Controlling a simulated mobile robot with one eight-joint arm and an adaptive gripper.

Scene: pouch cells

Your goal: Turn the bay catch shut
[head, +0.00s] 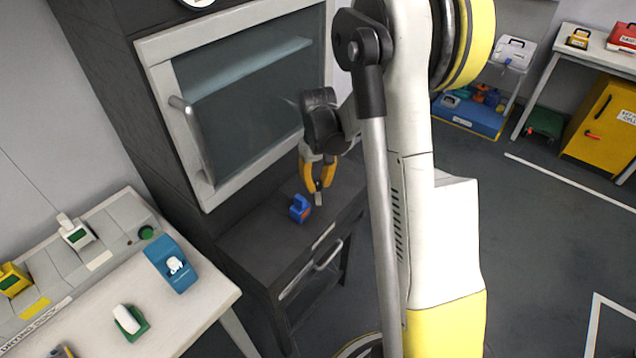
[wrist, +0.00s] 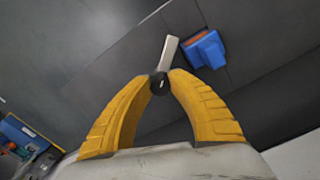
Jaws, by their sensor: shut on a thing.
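The bay catch (wrist: 169,54) is a small pale grey bar on a black round pivot. In the wrist view its black pivot sits between my two yellow fingertips, and the bar sticks out past them, tilted slightly right of straight up. My gripper (wrist: 160,83) is shut on the catch. In the head view my gripper (head: 318,187) points down over the dark ledge below the glass-fronted cabinet, and the pale bar of the catch (head: 318,199) shows just under the fingertips. The fingers hide part of the pivot.
A blue block with an orange part (head: 299,209) stands on the dark ledge (head: 262,232), close beside the catch. The cabinet door (head: 240,95) is behind. A white bench (head: 205,307) with several small devices is at left. A yellow cabinet (head: 598,120) is far right; open floor lies before it.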

